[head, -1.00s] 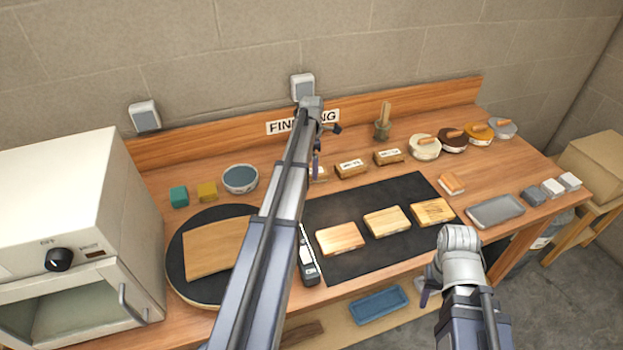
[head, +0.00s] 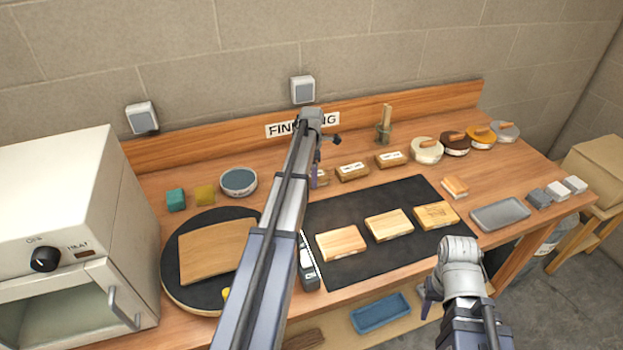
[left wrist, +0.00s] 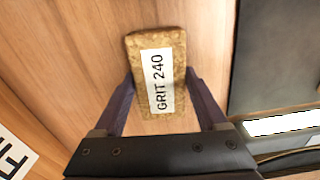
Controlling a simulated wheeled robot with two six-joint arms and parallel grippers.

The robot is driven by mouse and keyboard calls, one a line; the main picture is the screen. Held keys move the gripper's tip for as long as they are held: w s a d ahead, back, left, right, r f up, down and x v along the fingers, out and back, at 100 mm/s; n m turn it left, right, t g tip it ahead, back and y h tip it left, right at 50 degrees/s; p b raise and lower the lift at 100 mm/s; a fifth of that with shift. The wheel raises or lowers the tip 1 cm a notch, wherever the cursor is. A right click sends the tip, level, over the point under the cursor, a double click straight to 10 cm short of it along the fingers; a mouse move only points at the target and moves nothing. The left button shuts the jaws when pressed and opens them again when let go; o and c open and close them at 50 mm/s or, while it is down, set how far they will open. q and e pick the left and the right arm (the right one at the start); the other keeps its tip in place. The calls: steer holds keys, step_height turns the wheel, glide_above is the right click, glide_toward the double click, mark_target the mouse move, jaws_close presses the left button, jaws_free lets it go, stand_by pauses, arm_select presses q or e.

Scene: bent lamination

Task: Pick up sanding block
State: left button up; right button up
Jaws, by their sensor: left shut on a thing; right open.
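A cork-brown sanding block with a white "GRIT 240" label (left wrist: 160,60) sits between the fingers of my left gripper (left wrist: 160,80) in the left wrist view. The fingers are shut on its two sides. In the head view the left arm mostly hides this block, and only its end (head: 321,177) shows. I cannot tell whether it touches the bench. Two similar labelled blocks, a middle one (head: 352,171) and a right one (head: 391,159), lie to its right. My right gripper (head: 427,294) is open in front of the bench, mostly hidden by its wrist.
A black mat (head: 361,262) with several wooden pieces lies in front of the blocks. An oven (head: 60,235) stands at left. A jar with a stick (head: 384,130) and several round pads stand at back right.

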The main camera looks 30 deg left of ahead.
arm_select(q)
steer(key=c, duration=0.5)
steer(key=shift+o, duration=0.2)
steer(key=shift+r, duration=0.1)
step_height(320, 180, up, 10)
steer(key=p, duration=1)
steer(key=o, duration=0.8)
steer(key=c, duration=0.6)
step_height(320, 180, down, 4)
steer(key=b, duration=0.3)
steer(key=shift+b, duration=0.35)
steer(key=shift+r, duration=0.2)
